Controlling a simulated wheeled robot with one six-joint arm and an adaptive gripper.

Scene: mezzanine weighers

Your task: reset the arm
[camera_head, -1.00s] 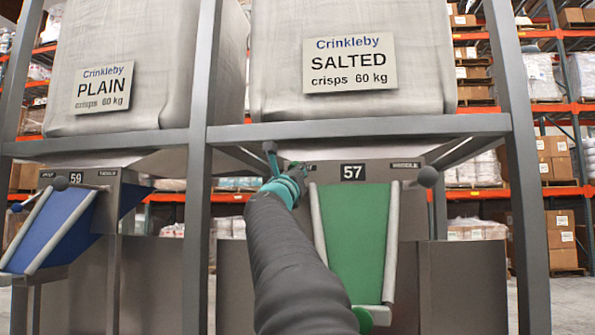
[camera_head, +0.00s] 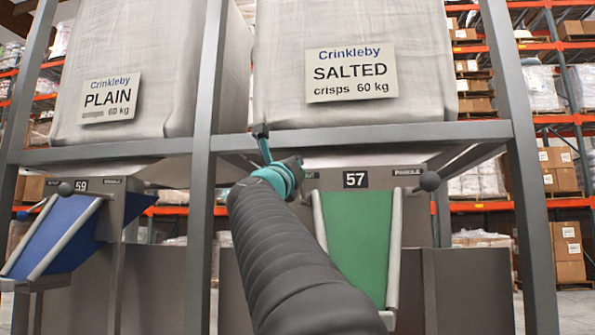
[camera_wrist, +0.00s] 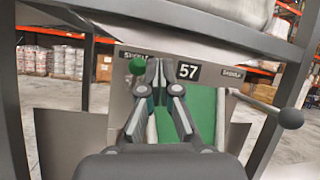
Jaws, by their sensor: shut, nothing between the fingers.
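My gripper (camera_head: 297,163) is at the end of my dark, sleeved arm, in front of the grey weigher panel numbered 57 (camera_head: 355,180). In the wrist view, its fingers (camera_wrist: 158,68) are shut and empty, pointing at the panel (camera_wrist: 210,72). A green chute (camera_head: 358,240) with pale side rails slopes down below the number; it also shows behind the fingers in the wrist view (camera_wrist: 203,110). A green ball knob (camera_wrist: 137,65) shows left of the fingers, and I cannot tell its exact gap from them.
A dark ball knob (camera_head: 430,181) sticks out right of the panel. Grey frame posts (camera_head: 205,180) and a crossbar (camera_head: 420,132) stand close around my arm. A SALTED sack (camera_head: 350,30) and a PLAIN sack (camera_head: 140,60) rest above. A blue chute (camera_head: 50,238) is at left.

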